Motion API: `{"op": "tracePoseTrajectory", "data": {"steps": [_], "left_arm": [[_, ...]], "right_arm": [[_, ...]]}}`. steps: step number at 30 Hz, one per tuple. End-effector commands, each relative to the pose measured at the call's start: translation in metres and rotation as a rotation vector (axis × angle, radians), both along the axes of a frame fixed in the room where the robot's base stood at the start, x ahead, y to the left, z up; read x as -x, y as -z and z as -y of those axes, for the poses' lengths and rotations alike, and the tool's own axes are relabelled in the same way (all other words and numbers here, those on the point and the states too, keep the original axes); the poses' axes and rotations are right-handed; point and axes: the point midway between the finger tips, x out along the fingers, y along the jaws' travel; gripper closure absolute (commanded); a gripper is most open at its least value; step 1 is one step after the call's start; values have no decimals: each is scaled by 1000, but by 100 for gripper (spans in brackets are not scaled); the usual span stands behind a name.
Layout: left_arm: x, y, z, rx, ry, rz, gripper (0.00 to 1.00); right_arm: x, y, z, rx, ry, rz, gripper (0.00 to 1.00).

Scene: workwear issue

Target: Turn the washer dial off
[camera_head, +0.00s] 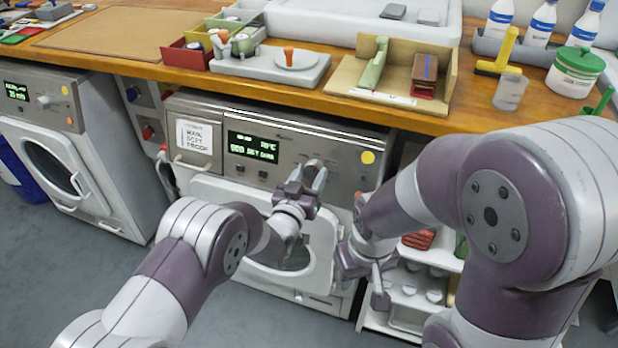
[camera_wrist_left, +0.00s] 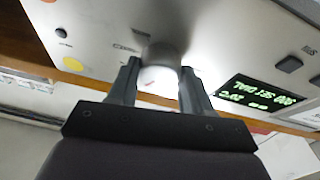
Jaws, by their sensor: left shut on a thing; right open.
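The washer (camera_head: 345,150) is the middle grey machine under the wooden counter, with a green-lit display (camera_head: 253,146) at the left of its panel. Its dial (camera_wrist_left: 160,72) is a round grey knob with a small red mark, right of the display in the head view. My left gripper (camera_head: 308,178) is at the panel, shut on the dial, with one finger on each side in the left wrist view (camera_wrist_left: 155,88). It partly hides the dial in the head view. My right gripper (camera_head: 370,275) is open and empty in front of the washer's lower right side.
A second machine (camera_head: 80,150) with its own display and knob stands at the left. The counter (camera_head: 130,65) above holds trays, bottles and a green-lidded tub (camera_head: 575,72). A white shelf rack (camera_head: 425,290) with small items stands right of the washer.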

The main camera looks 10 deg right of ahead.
Motion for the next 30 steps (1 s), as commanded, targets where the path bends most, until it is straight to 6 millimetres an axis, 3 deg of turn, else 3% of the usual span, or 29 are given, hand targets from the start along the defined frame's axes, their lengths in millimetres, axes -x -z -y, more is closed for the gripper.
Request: {"op": "tracePoseTrajectory", "data": {"steps": [15,30], "left_arm": [[2,2,2,293,-110,-200,81],[2,1,2,376,-144,-259,81]], "right_arm": [[0,11,0,0,0,0,57],[0,13,0,0,0,0,57]]}}
